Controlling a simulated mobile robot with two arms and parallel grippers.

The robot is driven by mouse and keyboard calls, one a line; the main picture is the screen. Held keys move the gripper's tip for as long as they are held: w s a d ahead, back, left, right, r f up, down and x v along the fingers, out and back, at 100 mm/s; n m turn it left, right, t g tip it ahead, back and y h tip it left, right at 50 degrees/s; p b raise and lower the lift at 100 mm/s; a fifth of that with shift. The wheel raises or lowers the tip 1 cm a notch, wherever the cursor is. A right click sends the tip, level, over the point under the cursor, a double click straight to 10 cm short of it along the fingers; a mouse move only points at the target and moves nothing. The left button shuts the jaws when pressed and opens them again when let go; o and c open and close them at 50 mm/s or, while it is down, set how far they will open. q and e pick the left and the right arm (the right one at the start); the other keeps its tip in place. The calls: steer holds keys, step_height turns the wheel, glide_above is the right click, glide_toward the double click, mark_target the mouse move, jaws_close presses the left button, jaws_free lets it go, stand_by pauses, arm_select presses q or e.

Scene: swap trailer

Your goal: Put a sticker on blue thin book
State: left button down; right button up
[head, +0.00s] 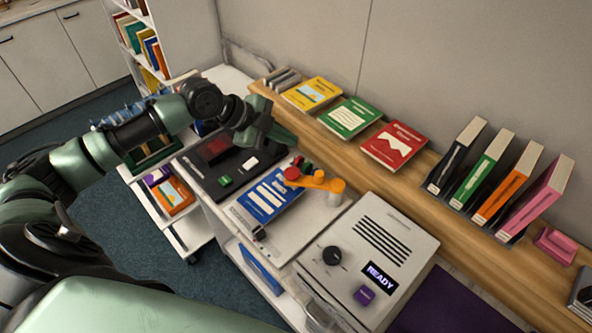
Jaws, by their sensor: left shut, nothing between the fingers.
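A blue book (266,200) with white stripes on its cover lies flat on a light plate (300,222). An orange and red jointed piece (318,180) stands at the book's upper right, partly over the plate. My left gripper (284,134) is shut and empty, above and beyond the blue book, near the wooden shelf edge. I cannot make out a separate sticker. My right gripper is not in view.
A black panel (215,165) with a green and a white button lies left of the book. A grey machine (365,250) reading READY stands to the right. A wooden shelf (420,190) behind holds yellow, green and red books and several upright ones. A cart (180,223) stands at left.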

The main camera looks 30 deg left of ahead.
arm_select(q)
steer(key=b, duration=0.7)
glide_above(288, 173)
step_height(288, 173, down, 8)
steer(key=shift+r, duration=0.25)
steer(key=shift+f, duration=0.7)
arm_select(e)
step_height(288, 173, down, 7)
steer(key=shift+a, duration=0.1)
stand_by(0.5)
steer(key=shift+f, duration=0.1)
arm_select(q)
steer(key=shift+f, duration=0.4)
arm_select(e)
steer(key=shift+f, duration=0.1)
